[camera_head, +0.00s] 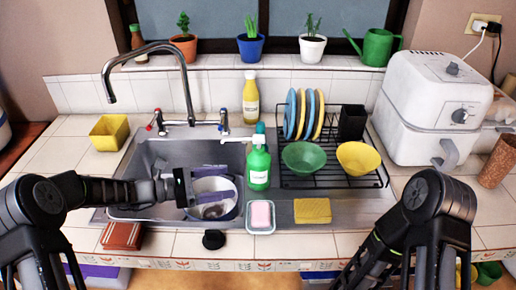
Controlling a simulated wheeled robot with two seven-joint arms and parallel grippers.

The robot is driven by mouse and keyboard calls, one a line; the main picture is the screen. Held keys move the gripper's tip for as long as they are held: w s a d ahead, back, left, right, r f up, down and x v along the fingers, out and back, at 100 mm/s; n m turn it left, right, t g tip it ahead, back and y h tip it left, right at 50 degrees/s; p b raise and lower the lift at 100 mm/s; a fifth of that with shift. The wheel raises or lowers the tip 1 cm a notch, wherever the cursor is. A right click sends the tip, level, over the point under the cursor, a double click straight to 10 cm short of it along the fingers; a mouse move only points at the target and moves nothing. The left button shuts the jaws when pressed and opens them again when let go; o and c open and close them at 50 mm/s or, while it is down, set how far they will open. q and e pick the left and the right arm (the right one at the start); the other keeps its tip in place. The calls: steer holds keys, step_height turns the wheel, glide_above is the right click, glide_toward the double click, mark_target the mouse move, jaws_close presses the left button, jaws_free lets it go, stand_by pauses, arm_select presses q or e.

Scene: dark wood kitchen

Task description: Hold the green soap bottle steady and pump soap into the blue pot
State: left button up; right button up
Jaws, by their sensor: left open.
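The green soap bottle (258,168) stands upright at the right edge of the sink. A round pot (213,211) with a pale inside and a bluish outer edge sits in the sink, left of the bottle. My left gripper (232,181) reaches in from the left over this pot, its purple-faced fingers open and empty, pointing at the bottle and apart from it. The fingers hide part of the pot. My right arm bends at the lower right; its gripper is out of view.
A soap dish with pink soap (261,214) lies in front of the bottle, a yellow sponge (312,210) to its right. A dish rack (345,182) with bowls and plates stands right. The faucet (150,52) rises behind the sink. A blue plant pot (250,49) stands on the sill.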

mark_target(255, 177)
arm_select(q)
steer(key=shift+a, duration=0.1)
steer(key=shift+w+d+f, duration=0.1)
steer(key=shift+d, duration=0.1)
steer(key=b+x, duration=0.2)
steer(key=x, duration=0.7)
steer(key=shift+d, duration=0.35)
steer(key=shift+c, duration=0.3)
